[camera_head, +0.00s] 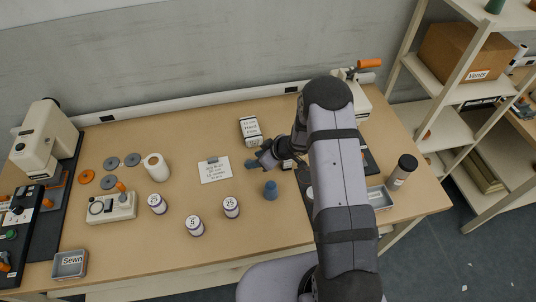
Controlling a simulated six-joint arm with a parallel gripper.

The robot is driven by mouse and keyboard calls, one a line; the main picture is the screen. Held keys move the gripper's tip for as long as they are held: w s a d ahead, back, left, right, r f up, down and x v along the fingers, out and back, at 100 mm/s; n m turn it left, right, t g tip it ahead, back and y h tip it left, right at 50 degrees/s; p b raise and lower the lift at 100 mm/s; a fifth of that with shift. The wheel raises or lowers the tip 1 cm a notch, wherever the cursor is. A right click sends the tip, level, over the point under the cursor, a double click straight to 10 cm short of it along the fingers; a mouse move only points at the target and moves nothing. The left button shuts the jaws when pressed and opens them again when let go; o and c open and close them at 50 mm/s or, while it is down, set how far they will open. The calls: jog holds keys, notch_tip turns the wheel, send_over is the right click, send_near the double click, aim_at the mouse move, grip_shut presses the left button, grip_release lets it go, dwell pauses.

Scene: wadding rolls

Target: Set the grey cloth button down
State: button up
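Several flat grey discs that look like cloth buttons lie at the left of the table: one (111,162), one to its right (132,159) and one nearer the front (108,181). An orange disc (86,176) lies beside them. My gripper (254,162) is low over the middle of the table, just right of a white written card (215,169), well apart from these discs. Its fingers are small and partly hidden by my wrist. I cannot tell whether they hold a grey button.
A "Sewn" tray (70,263) sits front left; another tray (379,197) is right.

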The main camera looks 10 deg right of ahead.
jog(key=s+d+r+m+t+h, duration=0.1)
jog(key=s+d+r+m+h, duration=0.3)
jog(key=d+r, duration=0.85)
jog(key=s+a+r+m+g, duration=0.1)
jog(key=s+a+r+g, duration=0.1)
jog(key=s, duration=0.6)
jog(key=s+a+r+m+g+h, duration=0.1)
jog(key=s+a+r+m+g, duration=0.1)
jog(key=s, duration=0.6)
jog(key=s+a+r+m+g, duration=0.1)
jog(key=s+a+r+g, duration=0.1)
jog(key=s, duration=0.7)
jog(key=shift+a+r+m, duration=0.2)
jog(key=shift+a+m, duration=0.15)
jog(key=shift+m, duration=0.05)
notch_tip(320, 180, down, 20)
jog(key=b, duration=2)
jog(key=shift+f+b, duration=0.15)
jog(key=shift+b, duration=0.15)
